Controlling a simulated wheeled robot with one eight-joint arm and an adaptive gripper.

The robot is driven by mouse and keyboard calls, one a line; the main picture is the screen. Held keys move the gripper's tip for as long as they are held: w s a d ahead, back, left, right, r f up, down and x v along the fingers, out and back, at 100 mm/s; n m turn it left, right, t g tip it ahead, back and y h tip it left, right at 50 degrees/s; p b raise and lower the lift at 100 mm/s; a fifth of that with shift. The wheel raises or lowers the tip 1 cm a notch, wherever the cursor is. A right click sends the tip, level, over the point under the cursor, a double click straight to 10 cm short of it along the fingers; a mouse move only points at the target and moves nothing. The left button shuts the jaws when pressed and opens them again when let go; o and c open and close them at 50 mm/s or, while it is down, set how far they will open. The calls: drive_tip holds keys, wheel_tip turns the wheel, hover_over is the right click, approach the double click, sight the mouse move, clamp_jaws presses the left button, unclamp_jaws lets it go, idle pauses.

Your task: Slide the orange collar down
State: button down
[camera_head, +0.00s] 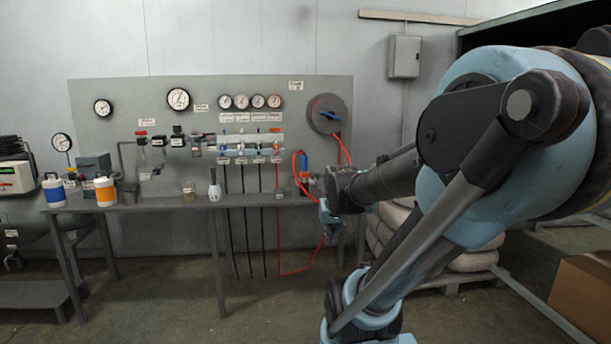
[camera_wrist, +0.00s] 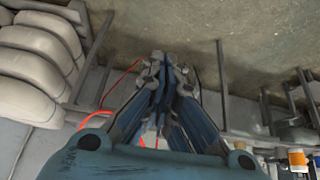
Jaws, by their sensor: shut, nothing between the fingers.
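My gripper (camera_head: 327,213) is low at the right end of the workbench, in front of the bench edge. In the wrist view its blue fingers (camera_wrist: 164,62) are together with nothing between them. In the wrist view a red hose (camera_wrist: 118,82) runs behind the fingers.
The grey workbench (camera_head: 150,207) carries a white-and-orange container (camera_head: 105,191), a blue-and-white container (camera_head: 53,191) and a small bottle (camera_head: 214,188). A gauge panel (camera_head: 235,84) stands behind. Stacked pale sacks (camera_head: 395,228) lie right of the bench. The floor in front is clear.

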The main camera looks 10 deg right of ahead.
drive_tip(key=w+r+t, duration=0.4)
drive_tip(key=w, duration=1.2)
drive_tip(key=w+r+t, duration=0.4)
drive_tip(key=w, duration=1.2)
drive_tip(key=t, duration=0.8)
approach(305, 167)
drive_tip(key=shift+s+a+r, duration=0.1)
drive_tip(key=shift+s+r, duration=0.6)
drive_tip(key=shift+s, duration=0.15)
drive_tip(key=shift+s+r, duration=0.7)
drive_tip(key=shift+s, duration=0.15)
drive_tip(key=x, duration=1)
drive_tip(key=shift+w, duration=0.1)
wheel_tip(305, 167, down, 2)
drive_tip(key=shift+f, duration=0.95)
